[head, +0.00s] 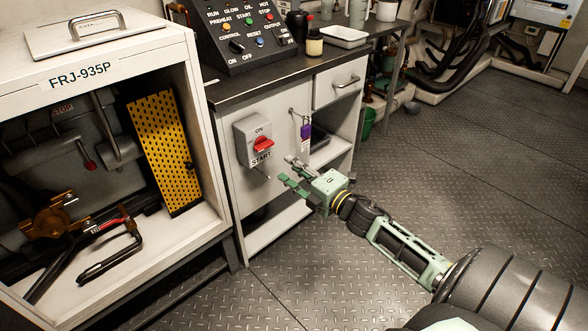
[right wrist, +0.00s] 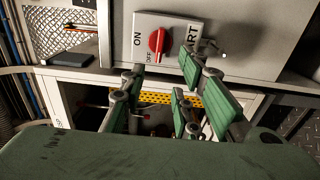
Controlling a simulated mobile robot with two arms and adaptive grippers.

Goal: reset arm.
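My right gripper (head: 290,172) reaches in from the lower right in the head view, in front of the grey cabinet. Its green fingers are spread apart with nothing between them. In the right wrist view its open fingers (right wrist: 165,95) point at a grey switch box (right wrist: 170,35) with a red knob (right wrist: 157,43), marked ON, OFF and START. In the head view the switch box (head: 254,141) is on the cabinet side, just beyond and left of the fingertips. The fingers look apart from the red knob (head: 263,144). My left gripper is not in view.
A control panel (head: 245,32) stands on the dark cabinet top. A purple tag (head: 305,131) hangs from a keyed lock right of the switch box. A white FRJ-935P frame (head: 205,120) stands at the left. The patterned metal floor (head: 450,170) is clear at the right.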

